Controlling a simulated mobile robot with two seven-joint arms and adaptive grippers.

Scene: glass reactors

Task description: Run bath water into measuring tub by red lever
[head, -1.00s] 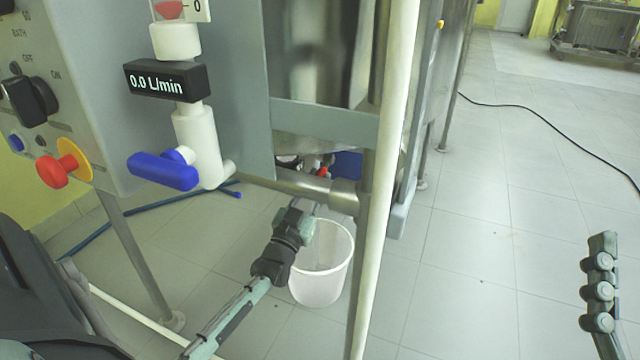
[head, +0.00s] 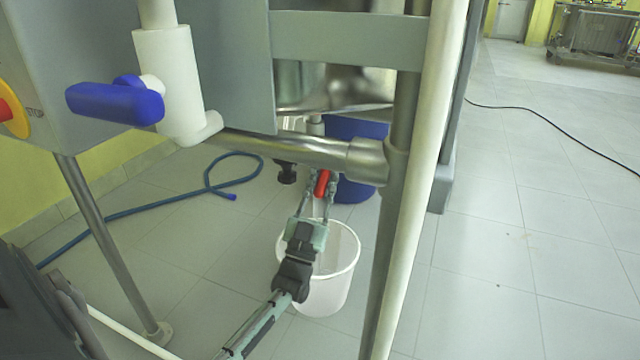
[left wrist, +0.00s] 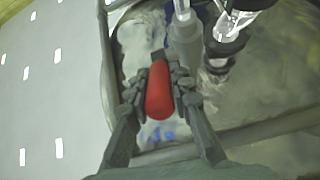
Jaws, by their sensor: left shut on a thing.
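The red lever (head: 322,183) sits under the metal vessel, above the white measuring tub (head: 345,277). In the left wrist view the red lever (left wrist: 159,90) lies between my left gripper's fingers, which are shut on it. My left gripper (head: 319,190) reaches in from below, over the tub's rim in the head view. The tub stands on the floor; its inside is partly hidden by my gripper. My right gripper is outside the head view.
A metal crossbar (head: 290,149) and upright frame post (head: 398,200) stand close around the lever. A blue valve handle (head: 115,103) is nearer, upper left. A blue hose (head: 150,208) lies on the floor. A blue container (head: 356,190) stands behind the lever. Open floor lies right.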

